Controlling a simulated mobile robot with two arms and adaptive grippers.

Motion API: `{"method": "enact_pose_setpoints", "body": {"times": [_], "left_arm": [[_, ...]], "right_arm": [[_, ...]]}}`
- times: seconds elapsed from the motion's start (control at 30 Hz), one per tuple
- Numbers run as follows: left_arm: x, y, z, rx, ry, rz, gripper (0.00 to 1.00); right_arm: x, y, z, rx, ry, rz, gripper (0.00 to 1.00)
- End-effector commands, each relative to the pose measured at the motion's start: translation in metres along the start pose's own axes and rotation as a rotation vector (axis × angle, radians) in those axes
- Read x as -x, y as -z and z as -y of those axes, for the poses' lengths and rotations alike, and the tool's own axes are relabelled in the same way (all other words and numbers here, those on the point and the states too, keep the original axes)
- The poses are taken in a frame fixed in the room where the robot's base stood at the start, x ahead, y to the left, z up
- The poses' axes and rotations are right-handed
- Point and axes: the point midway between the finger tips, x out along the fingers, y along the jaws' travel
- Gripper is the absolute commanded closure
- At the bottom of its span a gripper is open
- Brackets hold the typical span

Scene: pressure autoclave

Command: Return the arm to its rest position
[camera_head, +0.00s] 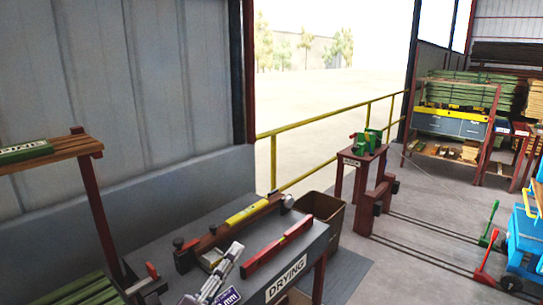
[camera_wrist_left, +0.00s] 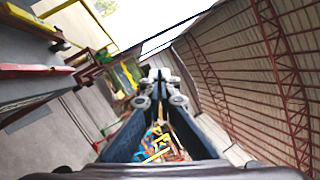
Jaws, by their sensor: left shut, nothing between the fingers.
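My left gripper (camera_head: 237,249) shows at the bottom middle of the head view, over the grey table marked DRYING (camera_head: 345,232). Its grey fingers point up and to the right. In the left wrist view my left gripper (camera_wrist_left: 160,78) has its two fingers together, with nothing between them. The rest of my left arm is mostly below the head picture's edge. My right gripper shows in neither view.
A dark red bar (camera_head: 278,249) and a brown beam with a yellow strip (camera_head: 247,211) lie on the table near my gripper. A brown bin (camera_head: 322,209) stands behind it. Rails run along the floor at right. A yellow railing (camera_head: 325,139) borders the opening.

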Motion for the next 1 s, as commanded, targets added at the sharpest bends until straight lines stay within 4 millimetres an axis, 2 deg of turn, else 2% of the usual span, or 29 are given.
{"method": "enact_pose_setpoints", "body": {"times": [0.1, 0.17, 0.2, 0.27, 0.3, 0.4, 0.5, 0.57, 0.67, 0.8, 0.87, 0.9, 1.0], "left_arm": [[0.035, -0.032, -0.051, 0.341, -0.197, 0.211, 1.0], [0.06, -0.041, -0.081, 0.506, -0.301, 0.32, 1.0], [0.08, -0.043, -0.101, 0.613, -0.371, 0.392, 1.0], [0.113, -0.042, -0.13, 0.77, -0.479, 0.503, 1.0], [0.137, -0.038, -0.148, 0.869, -0.553, 0.579, 1.0], [0.201, -0.018, -0.182, 1.092, -0.73, 0.762, 1.0], [0.257, 0.008, -0.2, 1.256, -0.883, 0.918, 1.0], [0.286, 0.024, -0.205, 1.334, -0.963, 0.998, 1.0], [0.327, 0.048, -0.206, 1.431, -1.079, 1.114, 1.0], [0.378, 0.079, -0.199, 1.532, -1.226, 1.259, 1.0], [0.397, 0.092, -0.193, 1.567, -1.286, 1.319, 1.0], [0.405, 0.098, -0.196, 1.577, -1.311, 1.343, 1.0], [0.405, 0.105, -0.225, 1.565, -1.318, 1.34, 1.0]], "right_arm": [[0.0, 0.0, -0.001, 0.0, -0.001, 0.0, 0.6], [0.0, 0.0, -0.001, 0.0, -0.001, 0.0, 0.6], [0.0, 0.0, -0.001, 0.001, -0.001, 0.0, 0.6], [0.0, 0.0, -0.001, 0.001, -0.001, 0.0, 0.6], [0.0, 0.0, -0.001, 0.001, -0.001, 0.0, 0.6], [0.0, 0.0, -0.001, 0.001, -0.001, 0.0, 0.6], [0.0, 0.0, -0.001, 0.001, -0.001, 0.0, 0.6], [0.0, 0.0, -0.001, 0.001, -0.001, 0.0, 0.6], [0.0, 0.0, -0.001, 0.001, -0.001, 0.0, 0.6], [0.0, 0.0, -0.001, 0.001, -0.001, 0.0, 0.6], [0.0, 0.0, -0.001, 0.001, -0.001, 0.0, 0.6], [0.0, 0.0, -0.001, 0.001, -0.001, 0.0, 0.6], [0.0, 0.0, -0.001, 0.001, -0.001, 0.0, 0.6]]}}
